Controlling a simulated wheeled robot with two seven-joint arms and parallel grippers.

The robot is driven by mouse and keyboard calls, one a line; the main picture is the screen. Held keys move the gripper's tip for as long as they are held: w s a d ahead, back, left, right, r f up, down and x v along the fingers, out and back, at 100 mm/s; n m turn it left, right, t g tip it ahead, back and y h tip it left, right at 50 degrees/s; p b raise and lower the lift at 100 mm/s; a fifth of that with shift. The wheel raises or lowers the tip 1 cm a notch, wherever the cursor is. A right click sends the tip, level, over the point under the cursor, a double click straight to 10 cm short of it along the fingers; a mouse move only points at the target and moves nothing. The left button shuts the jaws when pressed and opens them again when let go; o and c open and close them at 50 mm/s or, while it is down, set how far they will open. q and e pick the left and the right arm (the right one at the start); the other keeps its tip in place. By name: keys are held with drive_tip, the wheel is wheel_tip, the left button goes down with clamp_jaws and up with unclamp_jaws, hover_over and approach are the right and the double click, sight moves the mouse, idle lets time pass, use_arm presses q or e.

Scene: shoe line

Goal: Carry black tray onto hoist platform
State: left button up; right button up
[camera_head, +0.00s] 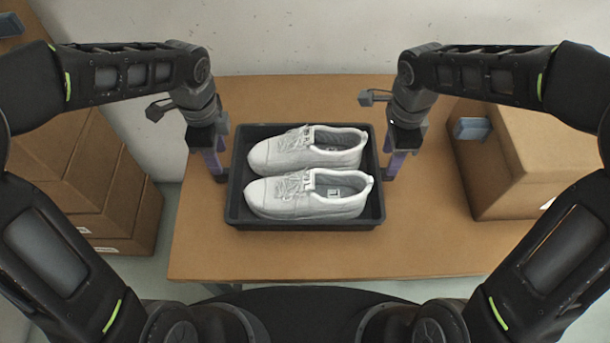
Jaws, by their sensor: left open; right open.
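The black tray (305,224) lies on the brown table in front of me and holds a pair of white shoes side by side, one shoe (310,148) behind the other (310,193). My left gripper (218,170) is open and points down at the tray's left edge. My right gripper (392,170) is open and points down at the tray's right edge. I cannot tell whether the fingers touch the rim. No hoist platform can be made out in this view.
The brown table (270,255) has free room in front of and behind the tray. Cardboard boxes (535,155) stand at the right, with a small blue-grey object (473,129) by them. More stacked boxes (95,185) stand at the left. A pale wall is behind.

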use_arm(q)
wheel_tip(320, 180, down, 7)
use_arm(e)
wheel_tip(320, 180, down, 7)
use_arm(q)
drive_tip(key=shift+c, duration=0.4)
use_arm(e)
drive_tip(key=shift+c, duration=0.4)
use_arm(q)
clamp_jaws()
use_arm(e)
clamp_jaws()
idle(0.4)
